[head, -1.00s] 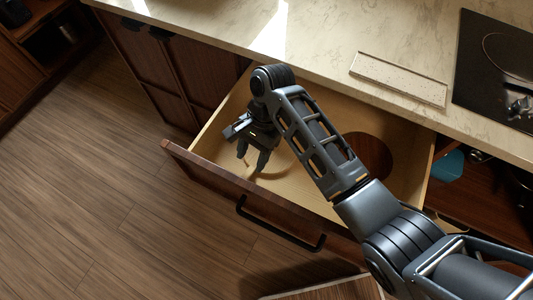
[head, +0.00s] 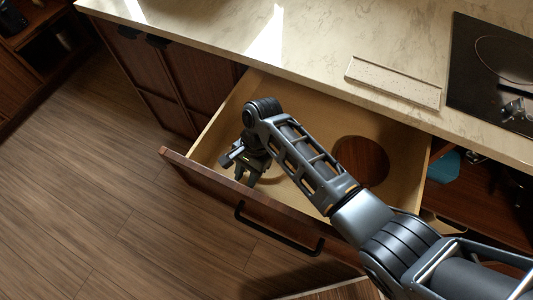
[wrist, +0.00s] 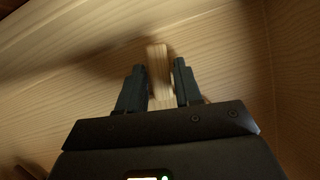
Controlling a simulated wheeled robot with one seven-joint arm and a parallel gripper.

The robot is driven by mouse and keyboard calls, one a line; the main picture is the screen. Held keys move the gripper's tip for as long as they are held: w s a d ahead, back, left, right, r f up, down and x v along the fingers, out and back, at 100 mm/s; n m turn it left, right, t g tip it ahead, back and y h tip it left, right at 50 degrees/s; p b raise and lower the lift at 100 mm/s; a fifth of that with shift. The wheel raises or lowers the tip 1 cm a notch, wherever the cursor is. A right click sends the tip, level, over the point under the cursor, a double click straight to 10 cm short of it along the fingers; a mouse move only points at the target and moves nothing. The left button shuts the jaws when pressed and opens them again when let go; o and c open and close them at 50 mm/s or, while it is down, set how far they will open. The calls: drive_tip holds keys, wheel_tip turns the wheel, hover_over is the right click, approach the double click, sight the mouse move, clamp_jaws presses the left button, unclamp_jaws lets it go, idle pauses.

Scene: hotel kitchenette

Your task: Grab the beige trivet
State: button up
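The beige trivet shows in the wrist view as a narrow light-wood piece (wrist: 158,68) between my gripper's fingers. In the head view only a pale curved part (head: 272,179) shows beside my gripper, low in the open drawer; my arm hides the rest. My gripper (head: 246,180) points down into the left part of the drawer. In the wrist view my gripper (wrist: 160,75) is open, one finger on each side of the wood, with slim gaps at the tips. I cannot tell whether either finger touches it.
The open wooden drawer (head: 205,173) has a black front handle (head: 275,237). A dark brown round disc (head: 360,160) lies in its right part. The stone counter (head: 315,55) above holds a pale rectangular board (head: 393,82) and a black cooktop (head: 490,70).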

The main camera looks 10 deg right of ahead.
clamp_jaws()
idle(0.3)
